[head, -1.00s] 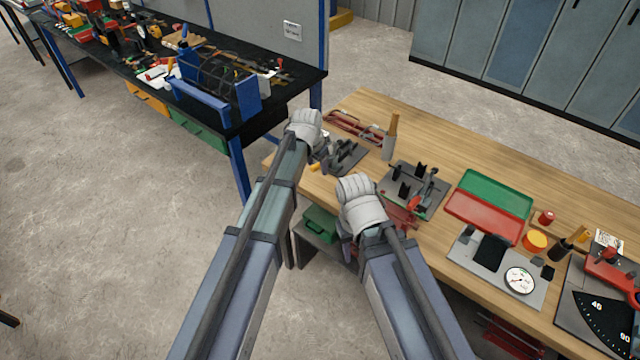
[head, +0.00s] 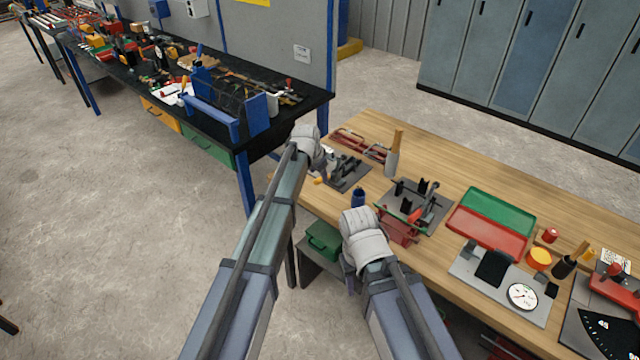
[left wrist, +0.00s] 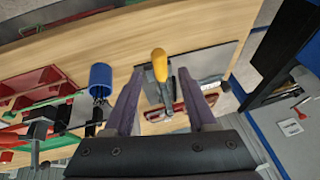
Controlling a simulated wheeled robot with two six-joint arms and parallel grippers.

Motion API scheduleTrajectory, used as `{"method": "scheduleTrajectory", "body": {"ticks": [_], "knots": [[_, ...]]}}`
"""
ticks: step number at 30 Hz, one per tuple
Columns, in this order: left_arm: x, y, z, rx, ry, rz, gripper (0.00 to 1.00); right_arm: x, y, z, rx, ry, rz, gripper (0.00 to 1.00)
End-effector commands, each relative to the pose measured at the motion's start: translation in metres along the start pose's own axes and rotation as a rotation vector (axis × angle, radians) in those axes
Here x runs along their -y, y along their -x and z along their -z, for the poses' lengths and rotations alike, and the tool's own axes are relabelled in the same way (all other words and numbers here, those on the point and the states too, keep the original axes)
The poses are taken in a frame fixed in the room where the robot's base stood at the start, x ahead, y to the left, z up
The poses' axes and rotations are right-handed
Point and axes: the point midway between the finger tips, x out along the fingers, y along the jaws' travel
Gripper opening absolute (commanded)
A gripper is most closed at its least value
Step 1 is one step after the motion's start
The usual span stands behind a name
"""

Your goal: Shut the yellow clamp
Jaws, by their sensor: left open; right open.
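The yellow clamp shows as a yellow handle grip (left wrist: 159,65) on a metal lever over a dark plate in the left wrist view. In the head view only a small yellow end (head: 320,181) shows, at the table's left end. My left gripper (left wrist: 161,76) is open, with one finger on each side of the handle in the picture; I cannot tell whether they touch it. In the head view my left gripper (head: 318,168) is mostly hidden by its own wrist. My right gripper (head: 352,280) is beside the table's front edge, its fingers mostly hidden.
A dark plate with black fixtures (head: 345,170) lies beside the clamp. A blue cup (head: 358,197) stands near the front edge, between the grippers. A red clamp fixture (head: 402,228), a red-and-green tray (head: 490,220) and a dial gauge (head: 522,296) lie further right.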

Motion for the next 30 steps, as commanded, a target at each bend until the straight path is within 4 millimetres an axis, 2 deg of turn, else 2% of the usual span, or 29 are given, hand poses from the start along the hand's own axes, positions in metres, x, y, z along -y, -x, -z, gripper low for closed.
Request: {"method": "scheduleTrajectory", "body": {"ticks": [1, 7, 11, 19, 30], "knots": [[-0.001, -0.014, -0.001, 0.000, 0.000, 0.000, 0.57, 0.001, -0.013, 0.001, 0.000, 0.000, 0.000, 0.47], [-0.001, -0.038, -0.001, 0.000, 0.000, 0.000, 0.57, 0.003, -0.035, 0.002, 0.000, -0.001, 0.000, 0.47], [0.000, -0.044, 0.000, 0.000, 0.000, 0.000, 0.57, 0.004, -0.040, 0.002, 0.000, -0.001, 0.000, 0.47], [0.000, -0.043, 0.000, 0.000, 0.000, 0.000, 0.57, 0.004, -0.039, 0.002, 0.000, 0.000, 0.000, 0.47], [0.000, -0.043, 0.000, 0.000, 0.000, 0.000, 0.15, 0.004, -0.039, 0.002, 0.000, 0.000, 0.000, 0.47]]}}
